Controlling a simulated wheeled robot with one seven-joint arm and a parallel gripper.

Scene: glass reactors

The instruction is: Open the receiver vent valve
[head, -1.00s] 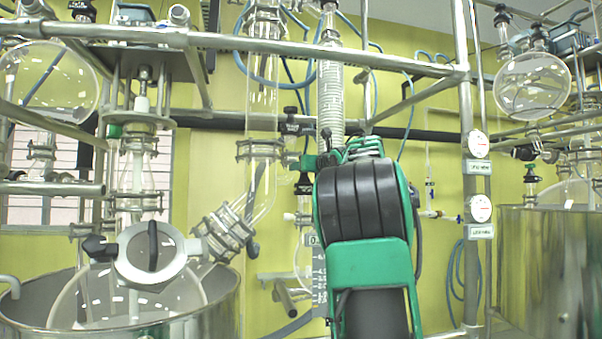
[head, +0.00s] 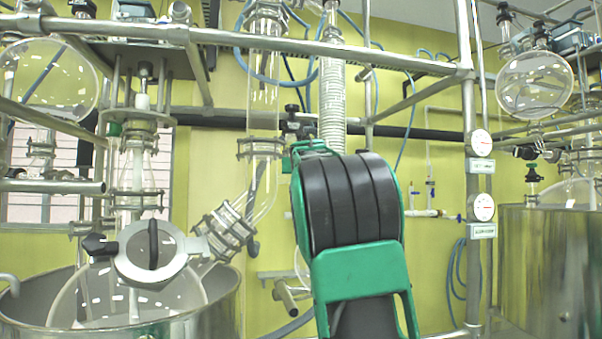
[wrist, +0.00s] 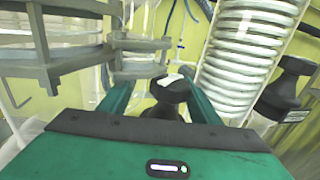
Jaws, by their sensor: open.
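In the wrist view my gripper (wrist: 155,80) is open, with one green finger on each side of a black valve knob (wrist: 171,90) that has a white mark on top. The knob appears between the fingers, nearer the right one; I cannot tell whether either touches it. A second black knob (wrist: 290,85) is to the right, outside the fingers. In the head view a black-handled valve (head: 296,122) shows just above my arm; I cannot tell which knob this is.
A white coiled glass condenser (wrist: 245,55) stands close to the right finger. A metal flange clamp (wrist: 140,58) is close on the left. In the head view, a glass elbow (head: 262,190) stands left of my arm and a steel frame post (head: 470,200) stands to its right.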

